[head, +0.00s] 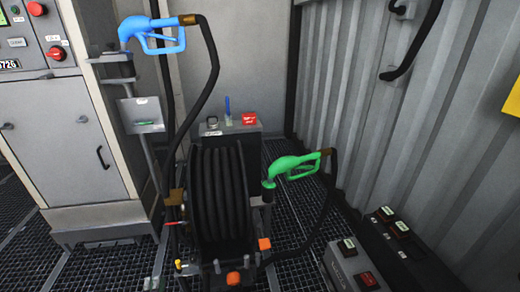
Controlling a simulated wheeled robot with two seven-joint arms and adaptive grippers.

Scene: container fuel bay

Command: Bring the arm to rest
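I cannot make out either of my arms or grippers in the head view. A blue fuel nozzle (152,35) sits high on a stand at the upper left, with a black hose running down from it. A green fuel nozzle (291,168) sits lower, right of the hose reel (220,195), with its spout pointing down at a holder. A black hose hangs from its brass-coloured end. No gripper is seen touching either nozzle.
A grey control cabinet (70,130) stands at the left. A small tray (141,115) is on the stand. A grey box (355,265) and dark boxes (395,245) lie at the lower right by the corrugated wall (400,120). Grated floor (300,205) shows between.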

